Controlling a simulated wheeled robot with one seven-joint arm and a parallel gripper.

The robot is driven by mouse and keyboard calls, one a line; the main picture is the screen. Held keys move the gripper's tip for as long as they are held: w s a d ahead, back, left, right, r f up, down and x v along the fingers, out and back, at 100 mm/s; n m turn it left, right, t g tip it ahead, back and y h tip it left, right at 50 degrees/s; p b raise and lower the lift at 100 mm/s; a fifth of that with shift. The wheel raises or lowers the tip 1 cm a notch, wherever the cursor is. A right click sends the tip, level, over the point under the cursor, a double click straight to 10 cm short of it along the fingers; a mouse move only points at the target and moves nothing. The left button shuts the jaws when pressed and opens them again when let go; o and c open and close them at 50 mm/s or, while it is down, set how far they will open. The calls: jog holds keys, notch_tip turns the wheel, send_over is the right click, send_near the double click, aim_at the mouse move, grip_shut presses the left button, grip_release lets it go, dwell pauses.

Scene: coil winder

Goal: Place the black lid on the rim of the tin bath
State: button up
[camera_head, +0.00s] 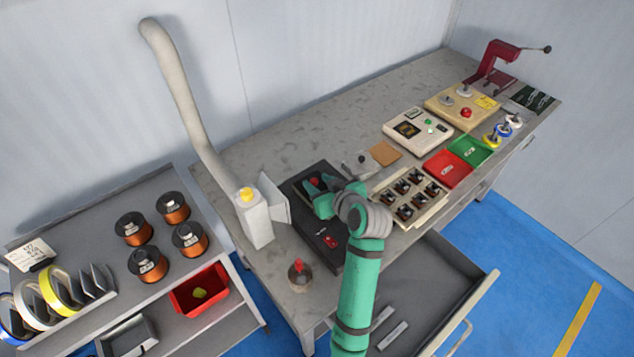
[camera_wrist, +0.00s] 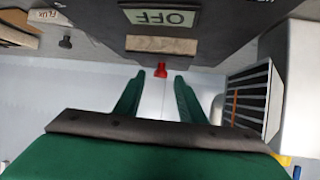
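A long black box (camera_head: 303,205) lies on the bench, with a red knob (camera_head: 315,181) at its far part and a red switch (camera_head: 331,241) nearer. I cannot clearly make out the black lid or the tin bath's rim; my gripper hides part of the box. My gripper (camera_head: 322,200) is over the box, close to the red knob. In the wrist view, the fingers (camera_wrist: 160,77) are apart with nothing between them, and a red knob (camera_wrist: 161,71) shows just beyond the tips, in line with the gap. A dark face with an OFF display (camera_wrist: 160,17) is above it.
A white fume extractor (camera_head: 256,220) with a hose stands left of the box. A dark round pot with a red top (camera_head: 300,276) is at the front corner. A coil tray (camera_head: 412,198) sits close on the right. An open drawer (camera_head: 425,285) juts out below.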

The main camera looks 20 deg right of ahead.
jog(key=v, duration=1.1)
jog(key=shift+a+f, duration=0.1)
